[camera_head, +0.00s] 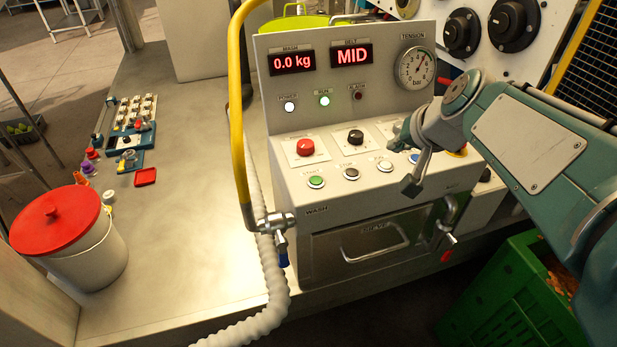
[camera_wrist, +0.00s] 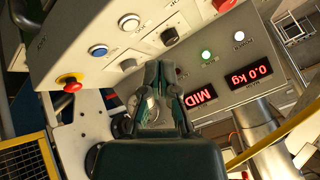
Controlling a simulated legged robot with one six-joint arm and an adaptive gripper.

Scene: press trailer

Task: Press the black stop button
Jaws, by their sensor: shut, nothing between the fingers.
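The black stop button (camera_head: 351,174) is a small dark round button in a silver ring. It sits in the lower button row of the press panel in the head view, between a green button (camera_head: 316,181) and a white button (camera_head: 385,165). I cannot make it out in the wrist view. My gripper (camera_head: 411,184) is shut and empty, to the right of the black button and apart from it, near the white and blue buttons. In the wrist view my gripper (camera_wrist: 158,72) points at the panel, below the blue button (camera_wrist: 98,50) and the white button (camera_wrist: 129,22).
Knobs in the upper row include a red one (camera_head: 305,147) and a black one (camera_head: 355,137). A yellow pipe (camera_head: 237,120) stands left of the panel. A red emergency button (camera_wrist: 70,81) is near my gripper. A green crate (camera_head: 515,300) stands below my arm.

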